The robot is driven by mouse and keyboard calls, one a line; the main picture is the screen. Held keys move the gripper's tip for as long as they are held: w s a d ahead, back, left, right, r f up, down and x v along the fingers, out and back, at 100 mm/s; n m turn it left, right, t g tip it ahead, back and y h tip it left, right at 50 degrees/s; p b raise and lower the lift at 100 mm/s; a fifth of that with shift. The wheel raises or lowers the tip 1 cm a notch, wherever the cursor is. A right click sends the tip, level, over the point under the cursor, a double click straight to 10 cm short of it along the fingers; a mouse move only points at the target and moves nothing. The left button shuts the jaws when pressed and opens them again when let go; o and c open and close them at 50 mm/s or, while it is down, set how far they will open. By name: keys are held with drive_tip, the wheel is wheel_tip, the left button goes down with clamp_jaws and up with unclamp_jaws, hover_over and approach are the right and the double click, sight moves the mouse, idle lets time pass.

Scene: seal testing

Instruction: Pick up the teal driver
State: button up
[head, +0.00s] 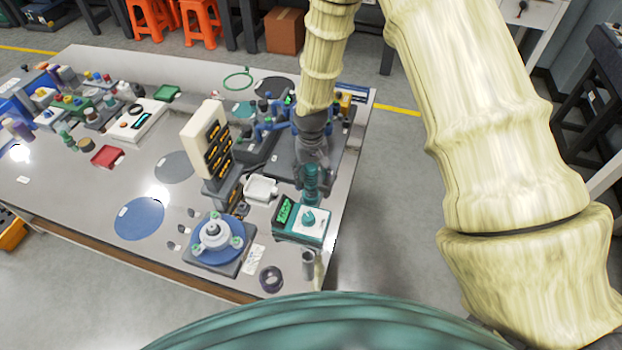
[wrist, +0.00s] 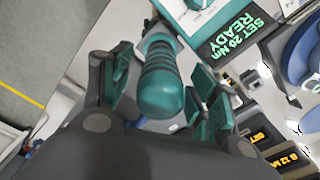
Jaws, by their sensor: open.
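The teal driver (wrist: 162,85) has a ribbed, rounded handle. In the wrist view it lies between the two fingers of my gripper (wrist: 160,74). The fingers are open, with teal pads on either side of the handle, and a gap shows at least on the right. In the head view the driver (head: 311,184) stands near the table's right edge, just below my gripper (head: 312,166).
A white tray (head: 261,188) and a cream unit with dark slots (head: 200,135) stand left of the driver. A blue round fixture (head: 232,250) and a dark ring (head: 271,279) are nearer. Blue parts (head: 262,128) lie behind. Open floor lies beyond the table's right edge.

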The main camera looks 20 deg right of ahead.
drive_tip(key=shift+f, duration=0.5)
drive_tip(key=c, duration=1.2)
drive_tip(key=shift+c, duration=0.6)
drive_tip(key=shift+w+r, duration=0.1)
drive_tip(key=shift+r, duration=0.05)
